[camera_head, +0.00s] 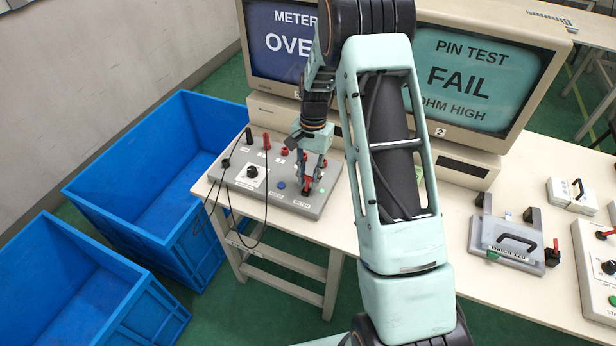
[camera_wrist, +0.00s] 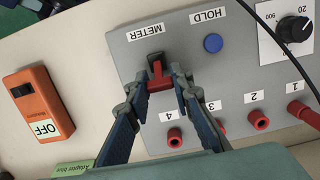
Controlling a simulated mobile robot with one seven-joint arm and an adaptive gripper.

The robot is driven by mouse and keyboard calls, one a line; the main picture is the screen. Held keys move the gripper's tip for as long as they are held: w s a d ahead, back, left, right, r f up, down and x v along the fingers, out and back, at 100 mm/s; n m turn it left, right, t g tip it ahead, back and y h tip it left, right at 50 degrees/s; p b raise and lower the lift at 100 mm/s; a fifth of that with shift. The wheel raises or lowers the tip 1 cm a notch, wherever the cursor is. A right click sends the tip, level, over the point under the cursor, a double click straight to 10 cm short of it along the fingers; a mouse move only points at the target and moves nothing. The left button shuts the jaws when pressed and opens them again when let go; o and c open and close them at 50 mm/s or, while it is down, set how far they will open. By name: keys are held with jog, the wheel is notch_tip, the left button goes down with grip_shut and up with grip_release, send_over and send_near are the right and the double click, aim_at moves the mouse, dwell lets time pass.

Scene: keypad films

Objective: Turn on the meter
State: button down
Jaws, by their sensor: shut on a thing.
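The grey meter panel (camera_wrist: 182,52) lies on the table in the wrist view, and its METER label (camera_wrist: 145,32) sits beside a red switch lever (camera_wrist: 160,74) in a dark housing. My gripper (camera_wrist: 160,82) has its fingertips on both sides of this lever and is shut on it. In the head view my gripper (camera_head: 307,186) reaches down to the front right of the panel, partly hiding the lever. The left monitor (camera_head: 280,68) shows "METER" and "OVE", the rest hidden by my arm.
A blue HOLD button (camera_wrist: 213,43), a dial (camera_wrist: 293,29) and numbered red sockets (camera_wrist: 174,138) are near the switch. An orange box (camera_wrist: 38,103) reads OFF. The right monitor (camera_head: 470,85) reads FAIL. Blue crates (camera_head: 90,190) stand left. Black leads hang over the panel.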

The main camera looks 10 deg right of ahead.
jog(key=shift+w, duration=0.1)
dwell(0.3)
jog(key=c, duration=1.7)
grip_release()
jog(key=r, duration=0.4)
jog(key=w+d+r, duration=0.1)
jog(key=r, duration=0.6)
jog(key=shift+w+d+r, duration=0.25)
jog(key=shift+w+r, duration=0.15)
